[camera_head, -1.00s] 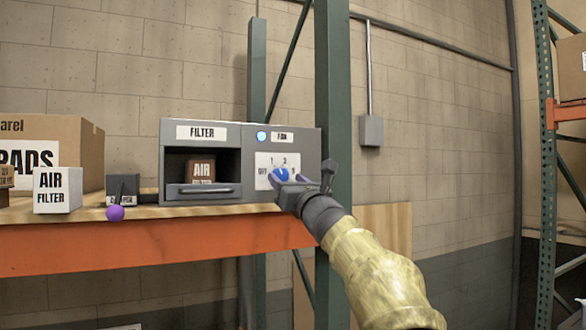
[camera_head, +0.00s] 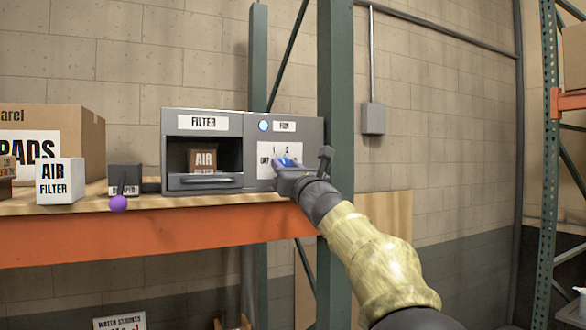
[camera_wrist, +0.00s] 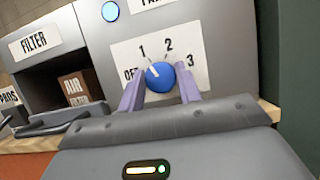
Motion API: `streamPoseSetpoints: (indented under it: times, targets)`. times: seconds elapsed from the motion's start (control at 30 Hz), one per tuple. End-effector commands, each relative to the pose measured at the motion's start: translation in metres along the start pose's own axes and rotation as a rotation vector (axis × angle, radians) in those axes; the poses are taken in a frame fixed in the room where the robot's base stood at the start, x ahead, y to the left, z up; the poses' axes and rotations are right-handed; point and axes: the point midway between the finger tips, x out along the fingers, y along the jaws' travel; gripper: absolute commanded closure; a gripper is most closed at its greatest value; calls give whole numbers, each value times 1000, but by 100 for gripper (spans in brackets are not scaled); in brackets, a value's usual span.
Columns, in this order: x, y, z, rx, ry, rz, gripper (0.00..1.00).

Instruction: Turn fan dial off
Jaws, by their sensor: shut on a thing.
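The blue fan dial (camera_wrist: 160,75) sits on a white label (camera_wrist: 125,52) marked OFF, 1, 2 and 3. Its white mark points up and left, roughly between OFF and 1. My gripper (camera_wrist: 160,91) has its two purple fingers on either side of the dial, shut on it. In the head view my gripper (camera_head: 289,166) reaches the fan panel (camera_head: 305,138) from the lower right and hides most of the dial (camera_head: 287,161). The OFF, 1 and 2 marks show there; the 3 is hidden.
The filter bay (camera_head: 178,148) with a brown box (camera_head: 203,158) is left of the panel. A purple-knobbed lever (camera_head: 118,203), a white air filter box (camera_head: 60,180) and a large carton (camera_head: 85,135) stand further left. A green post (camera_head: 335,120) rises close on the right.

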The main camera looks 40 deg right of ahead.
Motion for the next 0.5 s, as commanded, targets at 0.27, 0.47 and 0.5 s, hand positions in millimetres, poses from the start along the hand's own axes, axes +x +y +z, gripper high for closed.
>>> streamPoseSetpoints:
  times: [0.27,0.47,0.5]
  targets:
    - [0,1,-7,0,12,1,89]
    - [0,1,-8,-10,14,5,89]
    - [0,0,-8,-12,14,5,89]
